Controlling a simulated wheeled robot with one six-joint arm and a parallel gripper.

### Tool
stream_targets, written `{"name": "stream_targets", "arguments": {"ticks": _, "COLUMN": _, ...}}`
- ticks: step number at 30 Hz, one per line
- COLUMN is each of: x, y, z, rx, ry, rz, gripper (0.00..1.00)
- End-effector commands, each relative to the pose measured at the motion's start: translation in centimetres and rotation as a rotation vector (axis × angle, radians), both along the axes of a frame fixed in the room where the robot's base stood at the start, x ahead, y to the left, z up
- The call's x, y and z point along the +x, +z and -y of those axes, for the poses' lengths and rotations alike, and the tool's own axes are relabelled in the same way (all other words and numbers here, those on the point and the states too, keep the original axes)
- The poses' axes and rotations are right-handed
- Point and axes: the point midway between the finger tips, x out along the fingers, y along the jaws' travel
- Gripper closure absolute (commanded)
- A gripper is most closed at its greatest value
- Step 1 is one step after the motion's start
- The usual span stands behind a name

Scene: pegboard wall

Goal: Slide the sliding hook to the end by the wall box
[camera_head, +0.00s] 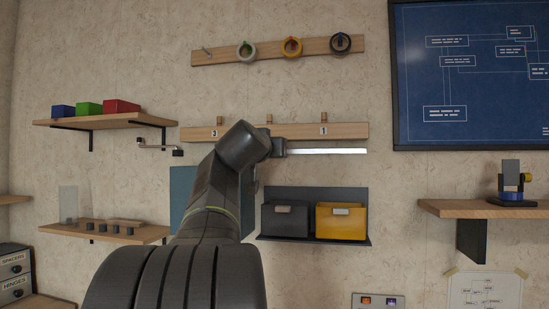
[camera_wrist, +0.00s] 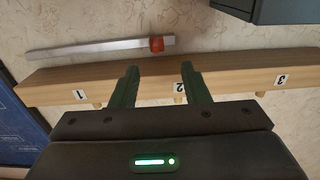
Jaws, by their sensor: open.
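In the wrist view, a thin pale metal rail (camera_wrist: 90,49) runs along the wall, with a small orange-red slider (camera_wrist: 156,45), which looks like the sliding hook, close to its right end. The rail also shows in the head view (camera_head: 330,151), where my arm hides the slider. My gripper (camera_wrist: 161,72) is open and empty. Its two dark green fingers overlap the numbered wooden strip (camera_wrist: 235,80) in the picture, and the slider appears beyond the gap between them. I cannot tell for certain which thing is the wall box; a switch box (camera_head: 378,300) is low on the wall.
A dark bin (camera_head: 285,220) and a yellow bin (camera_head: 341,228) hang below the rail. The numbered strip (camera_head: 345,131) has short pegs. A dark grey body (camera_wrist: 275,8) fills the wrist view's upper right. A blue board (camera_head: 470,110) hangs at right.

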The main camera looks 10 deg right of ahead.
Motion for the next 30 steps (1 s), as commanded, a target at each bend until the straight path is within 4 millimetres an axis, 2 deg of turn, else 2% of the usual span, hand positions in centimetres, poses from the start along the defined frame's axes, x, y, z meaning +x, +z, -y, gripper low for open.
{"name": "stream_targets", "arguments": {"ticks": 1, "x": -1.1, "y": -0.2, "z": -0.6, "rx": 0.0, "ry": 0.003, "rz": 0.003, "gripper": 0.58}}
{"name": "stream_targets", "arguments": {"ticks": 6, "x": -3.4, "y": -0.1, "z": -1.7, "rx": -0.001, "ry": 0.002, "rz": 0.002, "gripper": 0.58}}
{"name": "stream_targets", "arguments": {"ticks": 12, "x": -4.7, "y": 0.0, "z": -2.3, "rx": 0.0, "ry": 0.001, "rz": 0.0, "gripper": 0.58}}
{"name": "stream_targets", "arguments": {"ticks": 23, "x": -4.7, "y": 0.0, "z": -2.3, "rx": 0.0, "ry": 0.0, "rz": 0.0, "gripper": 0.58}}
{"name": "stream_targets", "arguments": {"ticks": 26, "x": -4.3, "y": 0.1, "z": -2.1, "rx": 0.0, "ry": -0.001, "rz": -0.001, "gripper": 0.58}}
{"name": "stream_targets", "arguments": {"ticks": 30, "x": -2.8, "y": 0.1, "z": -1.4, "rx": 0.0, "ry": -0.002, "rz": -0.002, "gripper": 0.58}}
